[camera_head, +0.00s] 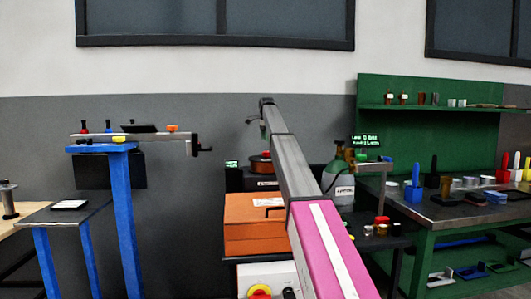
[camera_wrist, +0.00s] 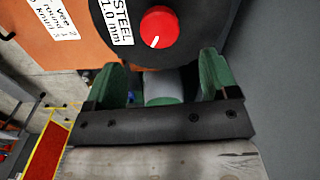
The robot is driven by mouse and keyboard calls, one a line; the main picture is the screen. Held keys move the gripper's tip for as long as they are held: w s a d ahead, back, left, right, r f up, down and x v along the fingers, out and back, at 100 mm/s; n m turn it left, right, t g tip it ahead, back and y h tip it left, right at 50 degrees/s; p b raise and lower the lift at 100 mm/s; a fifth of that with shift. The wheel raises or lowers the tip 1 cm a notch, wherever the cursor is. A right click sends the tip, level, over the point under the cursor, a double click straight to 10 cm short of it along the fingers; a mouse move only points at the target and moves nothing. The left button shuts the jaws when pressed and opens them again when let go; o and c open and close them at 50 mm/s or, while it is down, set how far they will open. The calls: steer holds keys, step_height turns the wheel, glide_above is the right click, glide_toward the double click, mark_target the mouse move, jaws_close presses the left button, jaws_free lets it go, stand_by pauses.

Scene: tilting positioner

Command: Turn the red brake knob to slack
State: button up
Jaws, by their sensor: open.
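The red brake knob (camera_wrist: 160,27) shows at the top of the wrist view, round, with a short white line near its lower edge. It sits on a dark round face with a white label (camera_wrist: 121,18) reading STEEL 1.0 mm. My gripper (camera_wrist: 163,66) is open, its green fingers standing apart below the knob in the picture. The fingers do not touch the knob. A grey and green cylinder shows between them; I cannot tell what it belongs to. In the head view the knob cannot be made out, and my arm stretches across the middle.
An orange box (camera_head: 250,220) with a handle stands below a reddish spool (camera_head: 260,164). A blue stand (camera_head: 122,215) is at left; a green workbench (camera_head: 450,235) with small items is at right.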

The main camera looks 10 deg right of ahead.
mark_target(267, 154)
step_height(267, 154, down, 8)
steer(key=shift+r, duration=0.2)
steer(key=c, duration=0.9)
